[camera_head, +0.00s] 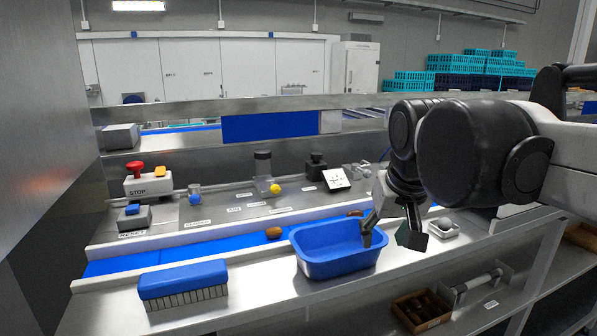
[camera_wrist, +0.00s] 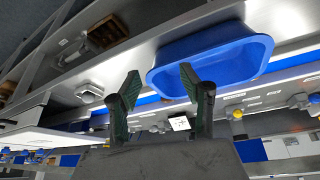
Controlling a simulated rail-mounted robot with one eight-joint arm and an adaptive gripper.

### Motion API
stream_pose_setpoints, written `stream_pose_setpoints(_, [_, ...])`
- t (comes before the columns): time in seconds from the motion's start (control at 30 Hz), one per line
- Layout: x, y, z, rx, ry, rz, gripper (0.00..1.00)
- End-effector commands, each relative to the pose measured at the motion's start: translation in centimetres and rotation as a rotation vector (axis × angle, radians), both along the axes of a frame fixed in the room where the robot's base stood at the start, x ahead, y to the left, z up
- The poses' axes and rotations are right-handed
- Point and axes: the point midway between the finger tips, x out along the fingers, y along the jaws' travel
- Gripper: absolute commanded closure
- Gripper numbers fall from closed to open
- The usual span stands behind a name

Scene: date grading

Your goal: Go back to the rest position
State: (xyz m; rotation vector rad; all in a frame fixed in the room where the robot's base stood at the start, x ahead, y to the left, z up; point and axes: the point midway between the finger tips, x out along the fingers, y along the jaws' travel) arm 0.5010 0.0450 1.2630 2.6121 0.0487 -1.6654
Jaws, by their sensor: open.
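My gripper (camera_head: 391,236) hangs at the end of my arm, at the right edge of the blue tub (camera_head: 318,275) in the head view. Its two dark green fingers stand apart with nothing between them. In the wrist view my gripper (camera_wrist: 159,80) is also open and empty, with the blue tub (camera_wrist: 170,85) close by its right finger. Whether a finger touches the tub I cannot tell. The visible inside of the tub looks empty. One brown date (camera_head: 274,232) lies on the blue belt (camera_head: 200,247), and another (camera_head: 355,213) lies behind the tub.
A blue brush (camera_head: 183,280) lies at the front left of the counter. A red stop button box (camera_head: 148,182) and a reset box (camera_head: 134,216) stand behind the belt. A small white dish (camera_head: 443,229) sits right of my gripper. A brown box (camera_head: 422,312) is on the lower shelf.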

Motion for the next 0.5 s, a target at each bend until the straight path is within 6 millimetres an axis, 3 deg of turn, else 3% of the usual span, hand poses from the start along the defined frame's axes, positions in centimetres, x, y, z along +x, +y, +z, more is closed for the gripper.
stream_pose_setpoints(0.03, [-1.5,-0.6,-1.5,0.004,-0.016,-0.007,0.60])
stream_pose_setpoints(0.3, [-8.3,-3.1,-8.7,0.019,-0.108,-0.029,0.60])
stream_pose_setpoints(0.5, [-11.9,-4.2,-13.2,0.023,-0.162,-0.043,0.60])
